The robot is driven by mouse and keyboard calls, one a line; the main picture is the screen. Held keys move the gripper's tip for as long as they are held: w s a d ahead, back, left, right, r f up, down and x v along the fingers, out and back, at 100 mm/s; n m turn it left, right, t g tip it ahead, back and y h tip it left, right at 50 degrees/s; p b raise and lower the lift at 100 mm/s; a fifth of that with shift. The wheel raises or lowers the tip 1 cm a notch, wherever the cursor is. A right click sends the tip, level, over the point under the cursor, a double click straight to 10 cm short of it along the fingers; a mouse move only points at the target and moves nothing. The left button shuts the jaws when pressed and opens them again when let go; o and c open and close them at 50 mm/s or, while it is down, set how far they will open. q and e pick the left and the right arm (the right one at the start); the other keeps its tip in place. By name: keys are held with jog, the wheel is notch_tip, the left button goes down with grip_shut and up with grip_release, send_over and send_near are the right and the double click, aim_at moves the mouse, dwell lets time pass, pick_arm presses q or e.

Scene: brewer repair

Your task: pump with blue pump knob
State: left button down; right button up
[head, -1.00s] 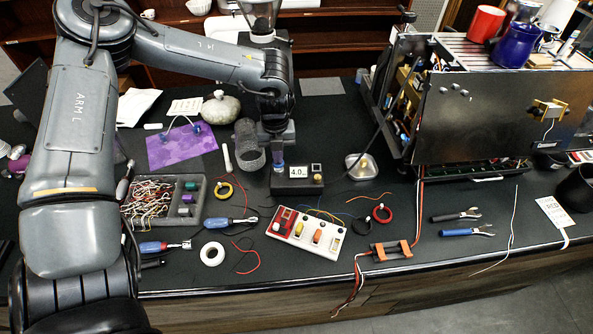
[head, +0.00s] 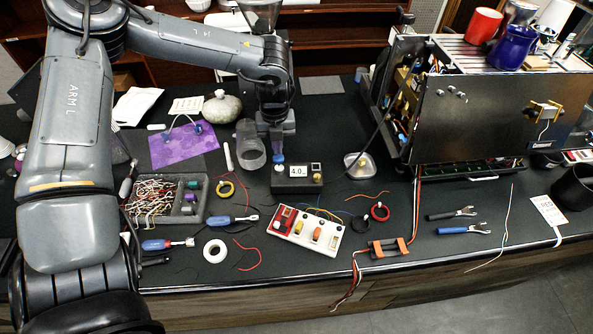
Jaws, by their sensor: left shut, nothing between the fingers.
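The blue pump knob (head: 278,158) sits at the top left of a small black unit (head: 300,178) whose display reads 4.0. My left gripper (head: 277,143) points down directly above the knob, in line with it. Its fingers are together with nothing between them. I cannot tell whether the fingertips touch the knob. A grey translucent cylinder (head: 249,143) stands just left of the gripper, beside the unit. My right gripper is out of view.
A white switch panel (head: 305,231) and screwdrivers (head: 231,220) lie in front. A parts tray (head: 203,207) is at left. The large open machine (head: 480,120) stands at right with a red mug (head: 482,24) and a blue mug (head: 513,47) on top.

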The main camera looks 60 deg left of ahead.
aim_at(278, 157)
pick_arm(q)
jog(key=shift+f, duration=0.2)
dwell(0.4)
jog(key=shift+f+b, duration=0.65)
jog(key=shift+b, duration=0.1)
jog(key=shift+f+b, duration=1.5)
jog(key=shift+f, duration=0.2)
jog(key=shift+r, duration=0.2)
jog(key=shift+r+p, duration=1.7)
jog(key=shift+r, duration=0.65)
jog(key=shift+f, duration=0.15)
